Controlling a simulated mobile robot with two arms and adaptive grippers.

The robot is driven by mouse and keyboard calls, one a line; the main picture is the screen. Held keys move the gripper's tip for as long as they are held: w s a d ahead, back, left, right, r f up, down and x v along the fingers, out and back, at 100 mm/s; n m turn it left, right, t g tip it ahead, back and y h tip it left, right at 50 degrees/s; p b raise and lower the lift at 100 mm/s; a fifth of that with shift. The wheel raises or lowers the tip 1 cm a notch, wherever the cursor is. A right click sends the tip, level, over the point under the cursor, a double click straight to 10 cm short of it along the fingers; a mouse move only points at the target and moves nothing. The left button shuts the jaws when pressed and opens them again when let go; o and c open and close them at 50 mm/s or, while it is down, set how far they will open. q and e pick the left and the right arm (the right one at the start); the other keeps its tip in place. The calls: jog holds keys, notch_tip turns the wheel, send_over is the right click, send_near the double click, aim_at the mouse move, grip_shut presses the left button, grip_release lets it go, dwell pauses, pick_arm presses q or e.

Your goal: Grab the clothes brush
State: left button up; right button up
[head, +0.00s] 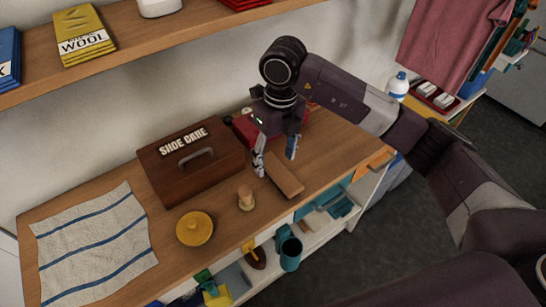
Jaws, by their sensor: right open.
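A brown wooden block-shaped piece, which looks like the clothes brush (286,178), lies on the wooden counter near its front edge. Its bristles cannot be made out. My right gripper (276,157) points down with its two fingers apart, just above and behind the far end of the brush. The gripper is open and empty, and whether a fingertip touches the brush cannot be told. My left gripper is not in view.
A brown "SHOE CARE" box (190,160) stands left of my gripper. A small wooden knobbed item (246,198) and a round yellow object (195,228) sit near the front edge. A striped towel (93,243) covers the left. A red object (243,128) is behind the gripper.

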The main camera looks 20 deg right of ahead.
aim_at(280, 171)
jog(key=shift+w+d+r+h, duration=0.2)
jog(key=shift+w+d+h, duration=0.15)
jog(key=shift+d, duration=0.35)
jog(key=shift+s+d+f, duration=0.1)
jog(key=shift+d+f, duration=0.05)
jog(key=shift+f, duration=0.05)
jog(key=shift+s+f+p, duration=0.2)
jog(key=shift+f+p, duration=0.2)
jog(key=shift+f, duration=0.2)
jog(key=shift+s+f+p, duration=0.2)
jog(key=shift+f+p, duration=0.2)
jog(key=shift+f, duration=0.15)
jog(key=f, duration=0.1)
jog(key=f+p, duration=0.1)
jog(key=shift+w+f, duration=0.25)
jog(key=shift+f, duration=0.05)
notch_tip(280, 171, down, 2)
jog(key=shift+w+p, duration=0.1)
jog(key=shift+p, duration=0.2)
jog(key=c, duration=0.8)
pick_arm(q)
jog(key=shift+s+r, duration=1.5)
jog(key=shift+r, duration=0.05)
pick_arm(e)
jog(key=c, duration=0.6)
jog(key=shift+o, duration=0.2)
